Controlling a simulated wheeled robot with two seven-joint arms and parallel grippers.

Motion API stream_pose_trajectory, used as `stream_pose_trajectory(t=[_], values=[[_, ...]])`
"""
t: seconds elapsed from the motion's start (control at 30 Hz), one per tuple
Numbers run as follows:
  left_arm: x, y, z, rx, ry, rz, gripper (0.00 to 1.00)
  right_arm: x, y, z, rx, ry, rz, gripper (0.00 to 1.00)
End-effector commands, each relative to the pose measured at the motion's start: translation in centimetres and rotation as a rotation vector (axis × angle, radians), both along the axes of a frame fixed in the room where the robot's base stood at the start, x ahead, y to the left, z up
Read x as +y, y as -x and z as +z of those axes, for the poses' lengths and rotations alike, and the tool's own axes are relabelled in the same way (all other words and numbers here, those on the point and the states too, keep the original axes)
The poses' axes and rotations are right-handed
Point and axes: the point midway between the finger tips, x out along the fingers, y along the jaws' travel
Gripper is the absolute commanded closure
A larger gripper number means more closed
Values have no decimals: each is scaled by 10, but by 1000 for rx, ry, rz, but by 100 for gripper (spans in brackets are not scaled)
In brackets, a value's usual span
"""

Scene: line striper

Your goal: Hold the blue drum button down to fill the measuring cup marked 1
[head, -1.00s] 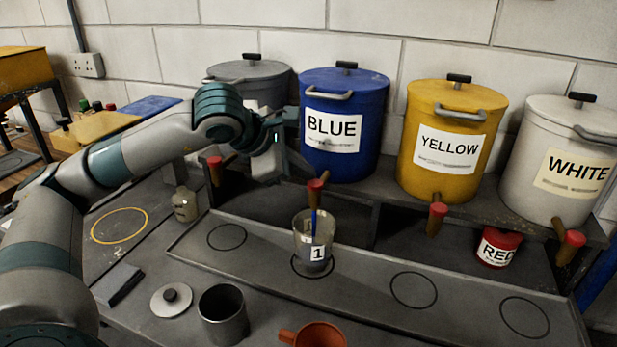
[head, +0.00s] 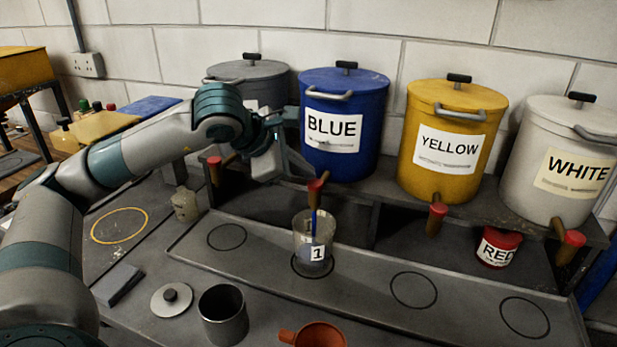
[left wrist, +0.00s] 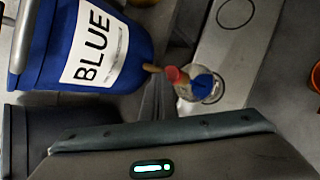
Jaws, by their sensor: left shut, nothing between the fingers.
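The blue drum (head: 343,150) stands on the shelf, labelled BLUE. Its tap has a red button (head: 317,184), also seen in the left wrist view (left wrist: 173,74). Below it, the clear measuring cup marked 1 (head: 303,240) stands upright on a ringed spot. A thin blue stream (head: 314,222) runs from the tap into the cup, and blue shows inside the cup in the left wrist view (left wrist: 203,84). My left gripper (head: 308,179) is shut and empty, its tips beside the button. Whether they touch it I cannot tell. My right gripper is not in view.
A grey drum (head: 265,80), yellow drum (head: 430,180) and white drum (head: 540,200) share the shelf. A red pot (head: 497,248) stands below.

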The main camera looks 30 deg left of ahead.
Motion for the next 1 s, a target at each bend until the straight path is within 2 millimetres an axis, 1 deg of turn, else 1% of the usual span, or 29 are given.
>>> stream_pose_trajectory(t=[0.03,0.27,0.63,1.0], values=[[0,0,-15,1,0,0,100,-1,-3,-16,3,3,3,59],[-2,0,-13,1,0,-1,100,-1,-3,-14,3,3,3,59],[-13,-3,0,0,2,-2,100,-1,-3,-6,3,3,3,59],[-14,-4,2,0,0,0,100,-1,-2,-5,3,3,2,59]])
